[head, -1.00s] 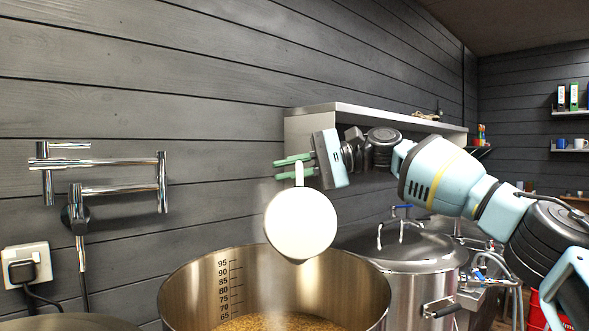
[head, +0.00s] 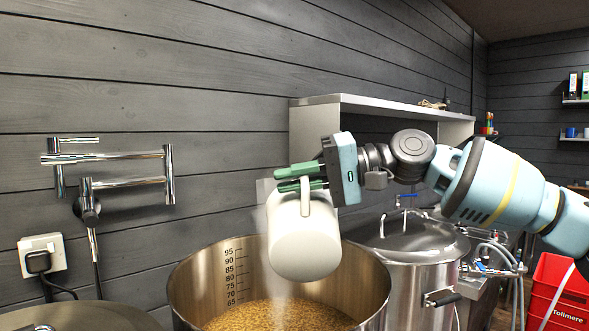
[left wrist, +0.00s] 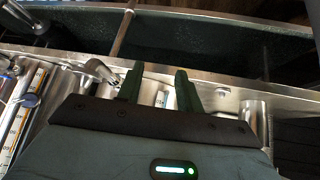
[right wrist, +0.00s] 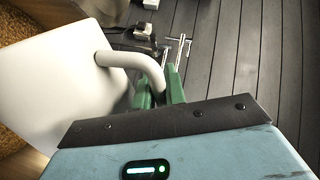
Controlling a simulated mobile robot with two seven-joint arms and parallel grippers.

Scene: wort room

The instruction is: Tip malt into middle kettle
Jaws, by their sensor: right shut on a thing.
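A white jug (head: 304,242) hangs over the open steel kettle (head: 190,285), above its rim. My right gripper (head: 300,178) is shut on the jug's handle, which also shows in the right wrist view (right wrist: 135,62). The jug is tilted, its rounded base towards me; its mouth and inside are hidden. Pale grain (head: 275,314) lies in the kettle, below the printed scale. A faint pale haze shows beside and below the jug. My left gripper (left wrist: 160,88) shows only in the left wrist view, its fingers apart with nothing clearly between them.
A lidded steel kettle (head: 415,245) stands to the right and a lid edge (head: 75,318) shows at lower left. A folding chrome tap (head: 115,157) and a socket (head: 42,255) are on the wall. A steel shelf (head: 385,105) is behind my right arm. A red crate (head: 565,285) stands far right.

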